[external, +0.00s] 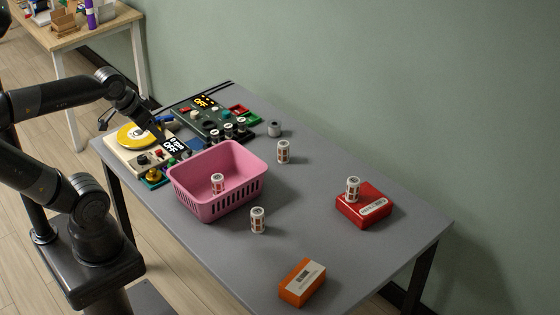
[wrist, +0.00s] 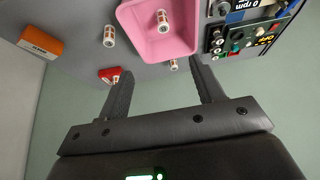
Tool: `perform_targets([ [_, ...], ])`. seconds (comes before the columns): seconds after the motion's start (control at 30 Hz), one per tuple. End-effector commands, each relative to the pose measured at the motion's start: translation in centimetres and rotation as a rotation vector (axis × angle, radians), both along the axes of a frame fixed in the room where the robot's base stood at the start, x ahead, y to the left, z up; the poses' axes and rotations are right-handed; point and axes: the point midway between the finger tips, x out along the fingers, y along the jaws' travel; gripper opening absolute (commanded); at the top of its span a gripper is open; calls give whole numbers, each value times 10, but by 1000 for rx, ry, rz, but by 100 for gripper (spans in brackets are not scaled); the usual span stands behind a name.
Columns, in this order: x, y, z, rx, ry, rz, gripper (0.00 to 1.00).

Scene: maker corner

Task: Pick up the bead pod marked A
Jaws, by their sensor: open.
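Several small white bead pods with reddish-brown markings are in view; their letters are too small to read, so I cannot tell which is A. One pod (external: 217,183) is inside the pink basket (external: 205,209); the wrist view also shows it (wrist: 163,21). One pod (external: 258,219) stands in front of the basket, one (external: 283,152) stands behind it, and one (external: 352,188) stands on a red box (external: 376,212). My gripper (wrist: 158,68) is open and empty, raised near the panels at the table's left end.
An orange box (external: 302,282) lies near the table's front edge. A cream unit with a yellow disc (external: 131,135) and a dark panel (external: 200,119) crowd the left end.

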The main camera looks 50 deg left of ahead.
Motion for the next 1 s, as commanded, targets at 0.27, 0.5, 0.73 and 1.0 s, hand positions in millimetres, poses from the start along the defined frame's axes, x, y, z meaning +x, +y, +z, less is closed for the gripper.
perform_targets([
  [0.27,8,0,3,2,3,-4,61],
  [0.5,67,-1,13,17,23,-33,61],
  [0.73,141,-3,12,27,40,-72,61],
  [1.0,231,-3,-11,33,59,-114,61],
])
